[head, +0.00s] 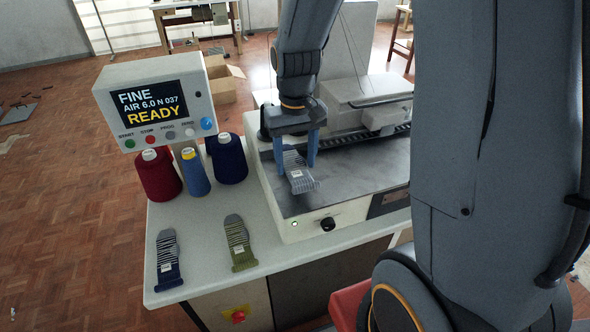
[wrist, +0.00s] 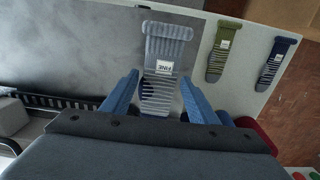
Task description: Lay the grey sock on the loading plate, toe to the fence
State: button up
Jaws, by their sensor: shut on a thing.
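The grey striped sock (head: 299,179) has a white label reading FINE and is between the fingers of my gripper (head: 293,164). My gripper is shut on it, with one blue finger at each side. The sock is over the front left part of the grey loading plate (head: 358,177); whether it touches the plate I cannot tell. In the wrist view the sock (wrist: 168,48) points its wide ribbed end away from my gripper (wrist: 160,82). Its other end runs back between the fingers and is partly hidden. A black toothed rail (head: 366,136) runs along the plate's back; I cannot tell if it is the fence.
A navy striped sock (head: 168,262) and a green striped sock (head: 239,244) lie on the white table (head: 205,278). Red (head: 158,178), blue (head: 195,175) and navy (head: 229,160) thread cones stand left of the machine, below a panel (head: 155,103) reading READY. The plate's right part is clear.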

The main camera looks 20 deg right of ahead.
aim_at(296, 168)
jog(key=shift+f+p, duration=0.35)
jog(key=shift+f, duration=1.6)
jog(key=shift+f, duration=0.1)
jog(key=o, duration=1)
notch_tip(296, 168, up, 12)
jog(key=b, duration=0.3)
jog(key=shift+t, duration=0.7)
jog(key=s+f, duration=0.2)
jog(key=s, duration=0.1)
jog(key=s+f, duration=0.5)
jog(key=s, duration=0.1)
jog(key=shift+s+a+f, duration=0.1)
jog(key=shift+s+f, duration=0.15)
